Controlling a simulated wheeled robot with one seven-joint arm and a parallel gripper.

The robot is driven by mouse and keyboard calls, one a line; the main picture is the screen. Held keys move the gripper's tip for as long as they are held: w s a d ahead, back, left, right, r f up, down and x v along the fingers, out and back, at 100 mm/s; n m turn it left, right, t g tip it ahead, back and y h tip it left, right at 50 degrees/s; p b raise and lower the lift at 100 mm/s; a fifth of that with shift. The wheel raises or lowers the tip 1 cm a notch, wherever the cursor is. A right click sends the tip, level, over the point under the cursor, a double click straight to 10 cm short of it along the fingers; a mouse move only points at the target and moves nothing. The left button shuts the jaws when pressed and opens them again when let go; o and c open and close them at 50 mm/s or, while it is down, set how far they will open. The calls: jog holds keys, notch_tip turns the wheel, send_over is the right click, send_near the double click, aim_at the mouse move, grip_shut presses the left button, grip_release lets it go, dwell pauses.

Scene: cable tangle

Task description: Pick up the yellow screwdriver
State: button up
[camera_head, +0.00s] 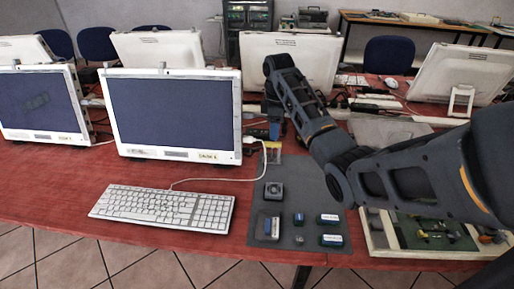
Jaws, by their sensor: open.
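My arm reaches in from the right and bends down behind the grey mat (310,188). My gripper (272,153) is small in the picture, at the mat's back left edge, and its jaws are open. A small yellow patch shows at the gripper, but I cannot tell whether it is the yellow screwdriver or part of the gripper. No screwdriver can be made out clearly elsewhere; my arm hides part of the table behind and right of the mat.
A white keyboard (163,208) lies left of the mat, its cable running toward the gripper. A monitor (173,114) stands behind it. A square grey fan-like part (273,191) and several small modules lie on the mat. A tray (378,238) with green boards is at right.

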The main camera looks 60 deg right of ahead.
aim_at(272, 143)
jog(key=shift+s+a+f+p, duration=0.15)
jog(key=shift+a+f, duration=0.15)
jog(key=shift+f, duration=0.95)
jog(key=shift+w+a+f+p, duration=0.1)
jog(key=shift+a+f+p, duration=0.15)
jog(key=shift+f, duration=1)
jog(key=shift+s+a+f+p, duration=0.1)
jog(key=shift+a+f, duration=0.2)
jog(key=shift+f, duration=0.95)
jog(key=shift+c, duration=0.4)
grip_shut()
